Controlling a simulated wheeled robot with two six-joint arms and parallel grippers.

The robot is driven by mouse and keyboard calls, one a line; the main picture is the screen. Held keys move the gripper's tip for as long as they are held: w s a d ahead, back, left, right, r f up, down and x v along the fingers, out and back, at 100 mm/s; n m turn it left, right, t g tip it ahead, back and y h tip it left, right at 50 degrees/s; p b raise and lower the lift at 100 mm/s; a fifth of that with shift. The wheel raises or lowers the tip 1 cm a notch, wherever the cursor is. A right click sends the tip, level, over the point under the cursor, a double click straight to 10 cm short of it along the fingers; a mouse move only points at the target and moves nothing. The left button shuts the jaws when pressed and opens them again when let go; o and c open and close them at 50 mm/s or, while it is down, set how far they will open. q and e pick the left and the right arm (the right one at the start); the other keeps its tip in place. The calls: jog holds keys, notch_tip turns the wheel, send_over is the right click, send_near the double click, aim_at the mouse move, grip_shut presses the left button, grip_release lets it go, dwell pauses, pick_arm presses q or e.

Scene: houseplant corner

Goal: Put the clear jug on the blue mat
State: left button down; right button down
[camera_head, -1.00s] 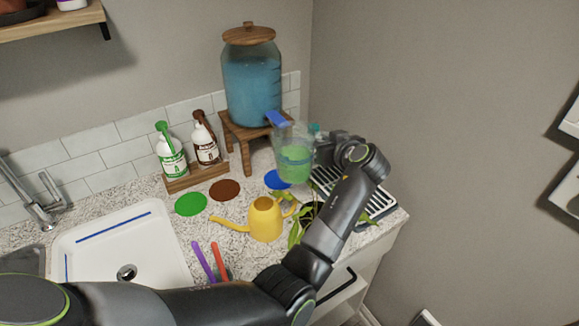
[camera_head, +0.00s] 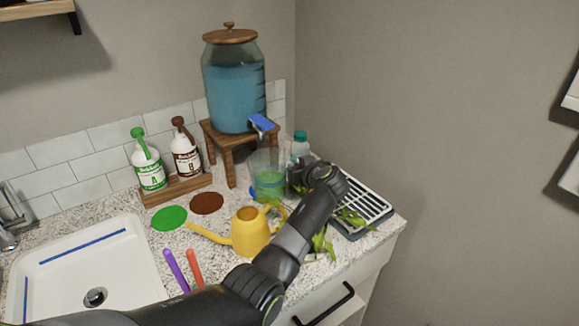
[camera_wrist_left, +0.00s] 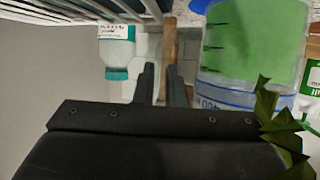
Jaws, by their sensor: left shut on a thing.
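The clear jug (camera_head: 268,178), with green liquid in it, is upright below the dispenser's blue tap. My left gripper (camera_head: 297,174) is shut on the jug from its right side; the jug hides the exact grip. In the left wrist view the jug (camera_wrist_left: 250,45) fills the upper right beside my fingers (camera_wrist_left: 162,82). The blue mat (camera_head: 252,191) shows only as a sliver at the jug's lower left. The jug covers the rest, and I cannot tell whether its base touches the mat. My right gripper is not in view.
A yellow watering can (camera_head: 250,232) stands just in front of the jug. A plant (camera_head: 320,243) is under my arm. A teal-capped bottle (camera_head: 300,146) and drying rack (camera_head: 365,208) are close on the right. The dispenser (camera_head: 235,90) stands behind. Green (camera_head: 169,218) and brown (camera_head: 207,203) mats lie empty.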

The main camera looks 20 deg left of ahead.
pick_arm(q)
jog(key=shift+w+a+b, duration=0.4)
jog(key=shift+w+a, duration=0.25)
jog(key=shift+w, duration=0.25)
jog(key=b+x, duration=0.1)
jog(key=x, duration=0.1)
jog(key=shift+w+a+b, duration=0.3)
jog(key=shift+w+b, duration=0.05)
jog(key=shift+f, duration=0.25)
jog(key=shift+r, duration=0.1)
jog(key=shift+s, duration=0.1)
jog(key=c, duration=1.5)
grip_release()
